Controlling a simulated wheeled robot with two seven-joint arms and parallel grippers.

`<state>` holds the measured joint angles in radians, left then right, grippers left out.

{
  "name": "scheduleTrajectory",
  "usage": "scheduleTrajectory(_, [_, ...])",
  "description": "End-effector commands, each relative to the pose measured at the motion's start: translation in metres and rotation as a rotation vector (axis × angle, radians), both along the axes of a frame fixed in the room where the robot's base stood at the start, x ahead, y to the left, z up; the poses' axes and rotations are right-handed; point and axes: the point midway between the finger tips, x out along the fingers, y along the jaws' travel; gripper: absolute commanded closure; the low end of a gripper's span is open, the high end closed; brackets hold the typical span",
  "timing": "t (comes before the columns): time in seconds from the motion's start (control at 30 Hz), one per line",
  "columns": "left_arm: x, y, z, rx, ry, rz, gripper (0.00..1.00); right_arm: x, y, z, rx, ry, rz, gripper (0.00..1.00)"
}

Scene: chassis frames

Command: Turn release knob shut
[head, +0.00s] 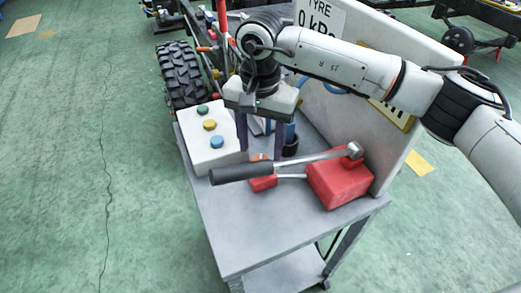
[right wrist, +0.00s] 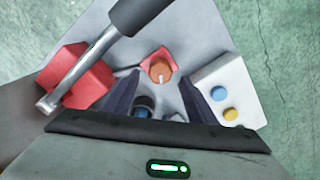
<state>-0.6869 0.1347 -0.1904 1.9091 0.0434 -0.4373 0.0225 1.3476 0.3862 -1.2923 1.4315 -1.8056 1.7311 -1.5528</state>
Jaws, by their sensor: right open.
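The release knob (right wrist: 160,70) is an orange round knob with a pale pointer mark, on a red square base, in the right wrist view. In the head view only a small orange-red patch of it (head: 260,157) shows below my right gripper. My right gripper (head: 262,142) points down over the cart top. In the right wrist view its two dark fingers (right wrist: 159,75) are apart, one on each side of the knob's line, with nothing held. I cannot tell whether the fingertips are level with the knob. My left gripper is not in view.
A red block (head: 338,182) with a long black-handled metal lever (head: 240,173) crosses in front of the gripper. A white box (head: 212,145) with green, yellow and blue buttons stands left. A tyre gauge panel (head: 385,60) rises behind. The cart's front top (head: 260,230) is clear.

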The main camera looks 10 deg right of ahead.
Motion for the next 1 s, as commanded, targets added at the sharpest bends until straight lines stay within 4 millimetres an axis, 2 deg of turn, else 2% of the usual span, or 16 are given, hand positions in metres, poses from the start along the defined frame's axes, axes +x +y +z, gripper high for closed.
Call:
scheduleTrajectory(0.2, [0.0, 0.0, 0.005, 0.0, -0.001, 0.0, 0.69, 0.0, 0.0, -0.027, 0.001, 0.001, -0.002, 0.48])
scheduleTrajectory(0.57, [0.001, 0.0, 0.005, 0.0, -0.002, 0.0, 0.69, 0.0, 0.0, -0.033, 0.002, -0.001, -0.002, 0.48])
scheduleTrajectory(0.8, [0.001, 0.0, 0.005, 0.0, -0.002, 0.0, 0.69, 0.0, 0.0, -0.033, 0.002, 0.0, -0.002, 0.87])
scheduleTrajectory(1.0, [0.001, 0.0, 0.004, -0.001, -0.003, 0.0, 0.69, 0.0, 0.0, -0.033, 0.002, -0.001, -0.01, 0.89])
